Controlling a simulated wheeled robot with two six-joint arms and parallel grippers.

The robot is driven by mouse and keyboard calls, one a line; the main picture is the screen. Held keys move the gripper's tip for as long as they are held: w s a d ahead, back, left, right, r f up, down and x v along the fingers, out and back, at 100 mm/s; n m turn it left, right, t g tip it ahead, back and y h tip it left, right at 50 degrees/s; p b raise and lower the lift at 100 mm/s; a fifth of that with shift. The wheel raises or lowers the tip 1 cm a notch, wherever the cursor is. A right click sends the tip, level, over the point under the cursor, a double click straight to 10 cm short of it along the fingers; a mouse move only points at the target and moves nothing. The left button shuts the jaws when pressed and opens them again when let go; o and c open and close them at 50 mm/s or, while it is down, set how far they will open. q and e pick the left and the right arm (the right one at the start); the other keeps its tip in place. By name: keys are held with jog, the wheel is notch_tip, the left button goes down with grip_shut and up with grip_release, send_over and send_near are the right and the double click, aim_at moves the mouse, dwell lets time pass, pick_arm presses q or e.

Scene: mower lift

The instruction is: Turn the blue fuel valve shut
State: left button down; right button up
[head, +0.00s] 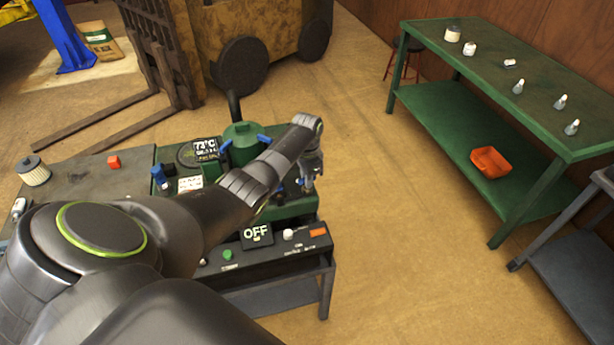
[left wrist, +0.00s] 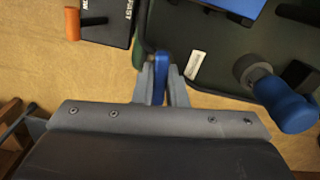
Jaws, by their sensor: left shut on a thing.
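My left arm reaches in from the left across the green mower engine (head: 240,135). My left gripper (head: 307,186) points down at the engine's right side. In the left wrist view, the gripper (left wrist: 161,92) is shut on a narrow blue lever (left wrist: 162,66), the blue fuel valve handle. The lever stands between both fingers, roughly in line with them. In the head view the gripper mostly hides the lever, and its exact angle on the engine cannot be told. My right gripper is not in view.
A blue cylinder (left wrist: 283,102) is right of the gripper. A green bench (head: 440,110) holds small bottles and an orange tray (head: 490,162). A forklift (head: 260,45) stands behind; floor between is clear.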

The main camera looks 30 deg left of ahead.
pick_arm(q)
jog(key=shift+r+m, duration=0.1)
jog(key=shift+m, duration=1.1)
jog(key=c, duration=1.5)
grip_release()
jog(key=shift+o, duration=0.2)
jog(key=shift+r, duration=0.6)
notch_tip(320, 180, up, 16)
jog(key=b, duration=0.1)
